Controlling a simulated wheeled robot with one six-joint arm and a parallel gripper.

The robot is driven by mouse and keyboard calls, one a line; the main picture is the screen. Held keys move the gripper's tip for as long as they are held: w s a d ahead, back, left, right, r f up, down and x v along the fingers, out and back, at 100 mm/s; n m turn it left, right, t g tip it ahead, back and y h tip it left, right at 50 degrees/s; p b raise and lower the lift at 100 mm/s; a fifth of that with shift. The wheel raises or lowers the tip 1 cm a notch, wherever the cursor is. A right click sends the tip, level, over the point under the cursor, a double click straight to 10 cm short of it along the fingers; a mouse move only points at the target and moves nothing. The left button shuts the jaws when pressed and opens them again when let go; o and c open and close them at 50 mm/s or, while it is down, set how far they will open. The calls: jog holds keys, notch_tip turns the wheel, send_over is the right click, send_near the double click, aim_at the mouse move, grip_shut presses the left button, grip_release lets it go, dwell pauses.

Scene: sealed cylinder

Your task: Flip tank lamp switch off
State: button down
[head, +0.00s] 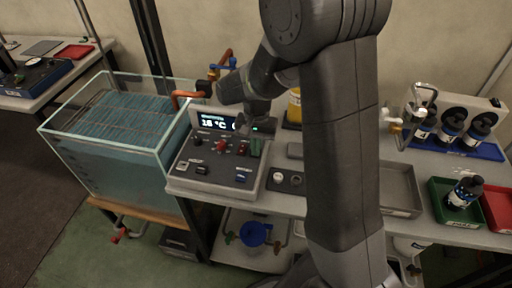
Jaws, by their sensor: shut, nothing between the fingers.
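A grey control panel (209,185) stands on the bench at the picture's middle left, with a lit display (212,122) reading about 16 °C. Its sloped face carries several small switches, a red knob (221,146) and a green part (255,147) near the right edge. I cannot read the labels, so I cannot tell which one is the tank lamp switch. My gripper (252,127) is over the panel's upper right, beside the display, shut and empty. It hides part of the display and panel. I cannot tell if it touches anything. A glass tank (150,148) of bluish water stands left of the panel.
Orange pipe fittings (187,95) rise between tank and panel. Right of my arm are a grey tray (399,190), a green bin (440,205) with a dark bottle (463,193), a red bin (497,207), and several bottles on a blue tray (470,147).

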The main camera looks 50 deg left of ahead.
jog(key=shift+d, duration=0.1)
jog(key=shift+p, duration=0.3)
jog(key=shift+w+a+r+p, duration=0.15)
jog(key=shift+w+a+p, duration=0.15)
jog(key=shift+w+a, duration=0.3)
jog(key=shift+d, duration=0.1)
